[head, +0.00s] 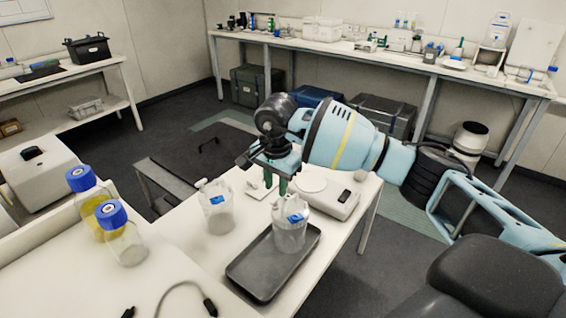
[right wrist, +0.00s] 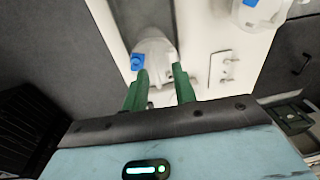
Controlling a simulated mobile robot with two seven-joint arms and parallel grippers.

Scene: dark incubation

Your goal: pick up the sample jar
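Two similar clear jars with blue labels show in the head view. One jar (head: 289,232) stands upright on a dark tray (head: 262,287); the other jar (head: 217,213) stands on the white table to its left. My right gripper (head: 276,187) points down just behind and above the tray jar, its green fingers apart and empty. In the right wrist view, the jar with a blue label (right wrist: 152,52) lies just beyond the open fingertips (right wrist: 162,72), roughly in line with the gap. Part of the other jar (right wrist: 262,12) shows at the top right. My left gripper is not in view.
Two blue-capped bottles (head: 124,236) stand on the near left counter, with a cable (head: 180,288) beside them. A white scale-like device (head: 333,198) sits right of the gripper. A flat white plate (head: 264,189) lies under the fingers.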

